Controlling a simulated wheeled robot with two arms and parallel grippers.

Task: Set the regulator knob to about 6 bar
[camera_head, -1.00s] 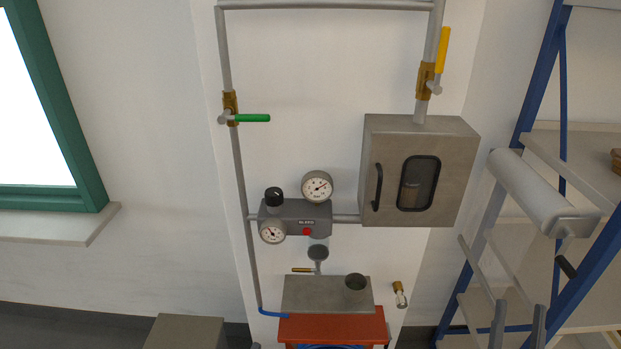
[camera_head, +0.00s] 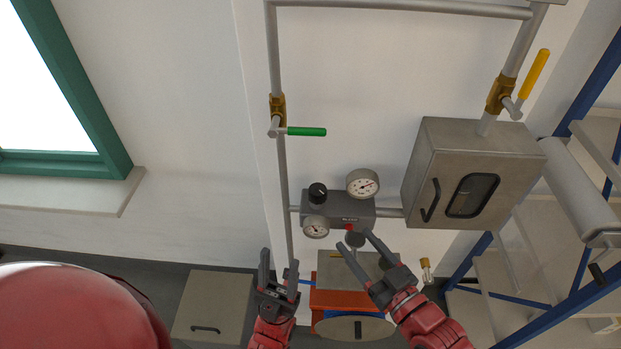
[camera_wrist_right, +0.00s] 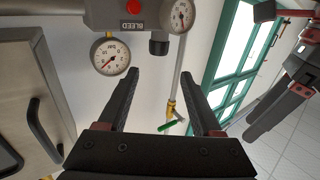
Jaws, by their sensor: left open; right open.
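The black regulator knob (camera_head: 317,192) sits on top of the left end of the grey regulator block (camera_head: 352,213) on the wall. It also shows in the right wrist view (camera_wrist_right: 159,44). A larger gauge (camera_head: 363,184) stands at the block's upper right, and a smaller gauge (camera_head: 315,227) is at its lower left. My left gripper (camera_head: 279,268) is open and empty, below and left of the block. My right gripper (camera_head: 360,243) is open and empty, just below the block, apart from the knob.
A red bleed button (camera_wrist_right: 134,7) is on the block. A green-handled valve (camera_head: 305,131) and a yellow-handled valve (camera_head: 534,73) are on the pipes above. A metal cabinet (camera_head: 415,165) is to the right.

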